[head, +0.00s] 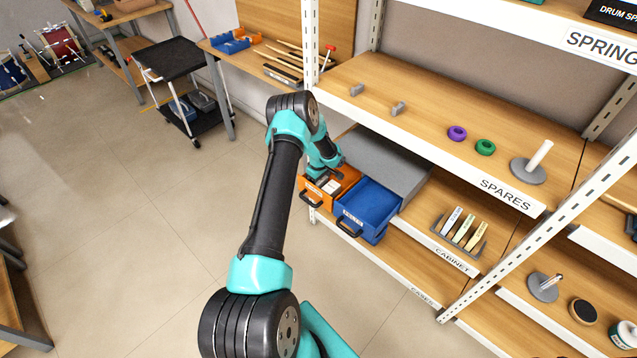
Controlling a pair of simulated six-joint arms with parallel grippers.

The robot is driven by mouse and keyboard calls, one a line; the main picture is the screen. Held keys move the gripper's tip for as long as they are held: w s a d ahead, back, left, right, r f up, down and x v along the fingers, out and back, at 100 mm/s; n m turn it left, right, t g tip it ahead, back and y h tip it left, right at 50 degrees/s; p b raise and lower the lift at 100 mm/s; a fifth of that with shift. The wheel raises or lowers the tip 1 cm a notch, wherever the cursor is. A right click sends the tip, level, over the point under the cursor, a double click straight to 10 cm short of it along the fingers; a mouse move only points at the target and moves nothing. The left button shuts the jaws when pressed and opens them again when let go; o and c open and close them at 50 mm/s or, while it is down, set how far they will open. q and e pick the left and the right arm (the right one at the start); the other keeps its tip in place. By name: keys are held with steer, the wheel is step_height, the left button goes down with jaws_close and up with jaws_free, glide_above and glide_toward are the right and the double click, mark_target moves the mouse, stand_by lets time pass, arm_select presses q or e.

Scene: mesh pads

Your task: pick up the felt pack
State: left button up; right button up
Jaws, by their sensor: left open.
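My left gripper (320,175) is small in the head view. It reaches down over the open orange drawer (312,194) of the cabinet, and it is open. A small pale pack (330,186) with dark parts lies in the orange drawer, just below and beside the gripper. I cannot tell whether this is the felt pack, or whether the fingers touch it. The blue drawer (372,203), with a label that seems to read FELTS, is pulled out to the right. Its visible inside looks empty. My right gripper is not in view.
The grey cabinet top (385,155) lies behind the drawers. A white shelf post (310,50) stands close to my arm. The shelf above holds purple (457,133) and green (485,147) rings and a peg stand (530,168). A black cart (172,62) stands at the back left.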

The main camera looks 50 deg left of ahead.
arm_select(q)
steer(key=c, duration=0.7)
steer(key=shift+r, duration=0.15)
step_height(320, 180, up, 10)
steer(key=shift+f, duration=0.1)
stand_by(0.6)
